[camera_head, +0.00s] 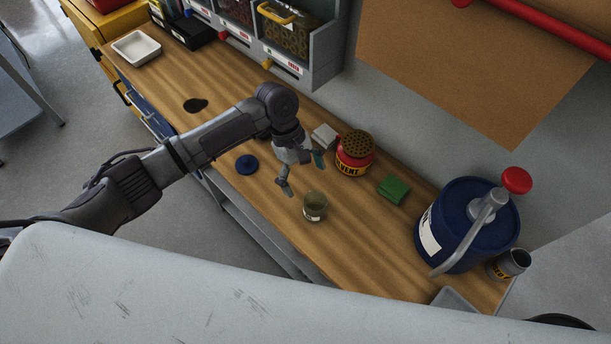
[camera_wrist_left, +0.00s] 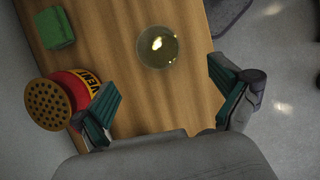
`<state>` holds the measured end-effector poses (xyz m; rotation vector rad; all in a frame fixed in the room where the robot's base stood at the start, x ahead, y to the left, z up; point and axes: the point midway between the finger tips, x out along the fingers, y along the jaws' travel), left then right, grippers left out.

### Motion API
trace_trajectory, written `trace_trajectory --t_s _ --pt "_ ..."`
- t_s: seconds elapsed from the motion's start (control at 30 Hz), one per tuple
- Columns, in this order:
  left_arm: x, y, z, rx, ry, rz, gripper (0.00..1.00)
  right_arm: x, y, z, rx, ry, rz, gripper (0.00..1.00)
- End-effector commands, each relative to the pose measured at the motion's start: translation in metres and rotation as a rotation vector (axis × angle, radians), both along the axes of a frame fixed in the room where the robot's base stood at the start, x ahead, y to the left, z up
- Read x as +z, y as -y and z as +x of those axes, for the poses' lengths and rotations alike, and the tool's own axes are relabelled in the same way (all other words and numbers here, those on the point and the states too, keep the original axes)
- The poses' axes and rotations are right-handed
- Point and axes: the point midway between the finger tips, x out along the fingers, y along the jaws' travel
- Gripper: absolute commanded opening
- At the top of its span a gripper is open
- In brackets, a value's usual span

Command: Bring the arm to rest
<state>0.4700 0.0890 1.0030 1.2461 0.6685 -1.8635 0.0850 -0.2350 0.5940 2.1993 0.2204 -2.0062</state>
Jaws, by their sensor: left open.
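My left gripper (camera_head: 301,176) is open and empty above the wooden workbench (camera_head: 357,240), its fingers spread and pointing down. Its two teal-padded fingers also show in the left wrist view (camera_wrist_left: 165,102). A glass jar (camera_head: 315,206) with yellowish contents stands on the bench just beyond the fingertips, apart from them; it also shows in the left wrist view (camera_wrist_left: 158,47). My left arm reaches in from the left across the bench edge. My right gripper is in neither view.
Near the gripper are a red can with a perforated top (camera_head: 354,155), a green sponge (camera_head: 393,188), a white block (camera_head: 324,136) and a blue lid (camera_head: 247,165). A blue drum with a pump (camera_head: 462,225) stands at right. A white tray (camera_head: 136,47) sits at the far left end.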

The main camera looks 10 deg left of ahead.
Motion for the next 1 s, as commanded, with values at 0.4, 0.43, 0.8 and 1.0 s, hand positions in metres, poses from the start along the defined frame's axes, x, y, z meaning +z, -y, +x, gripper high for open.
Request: trace_trajectory --t_s 0.4,0.43,0.8,1.0 --pt "-0.007 0.010 -0.013 -0.072 0.030 -0.029 0.99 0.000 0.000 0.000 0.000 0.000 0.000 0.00" --pt "-0.009 0.015 -0.020 -0.107 0.048 -0.042 0.99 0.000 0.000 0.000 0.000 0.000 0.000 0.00" --pt "-0.017 0.038 -0.108 -0.660 0.530 -0.164 0.99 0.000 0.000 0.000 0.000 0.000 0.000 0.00" --pt "-0.010 -0.007 -0.139 -0.839 0.696 -0.023 0.99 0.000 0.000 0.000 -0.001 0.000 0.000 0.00"
